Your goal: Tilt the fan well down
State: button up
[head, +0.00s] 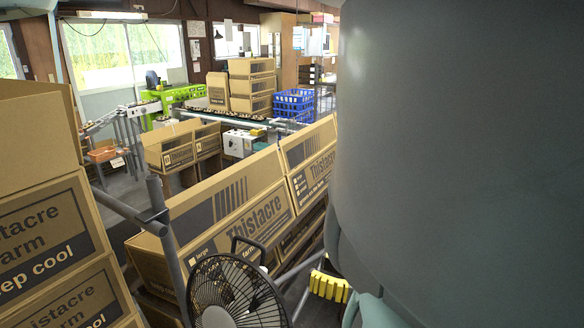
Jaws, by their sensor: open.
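The fan (236,292) is at the bottom edge of the head view, left of centre. It has a round black wire cage with a pale hub and a dark loop behind its top. The cage faces roughly toward me; its exact tilt is hard to tell, and its lower part and base are cut off by the frame. My gripper (330,286) shows only as a yellow ribbed finger pad to the right of the fan, apart from it. The pad holds nothing that I can see. The rest of the gripper is hidden behind my large grey arm.
Printed cardboard boxes (218,222) stand in a row right behind the fan. More boxes (50,240) are stacked at the left. A grey metal pole frame (166,245) rises beside the fan. Farther back are a conveyor (235,119) and blue crates (293,103). My arm blocks the right side.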

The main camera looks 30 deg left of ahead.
jog(key=a+p, duration=0.1)
jog(key=a, duration=0.4)
jog(key=a+p, duration=0.2)
jog(key=a, duration=0.2)
jog(key=a+p, duration=0.1)
jog(key=a, duration=0.4)
jog(key=shift+w+a+r+p, duration=0.1)
jog(key=shift+w+a+p, duration=0.2)
jog(key=shift+w+p, duration=0.1)
jog(key=shift+a, duration=0.55)
grip_shut()
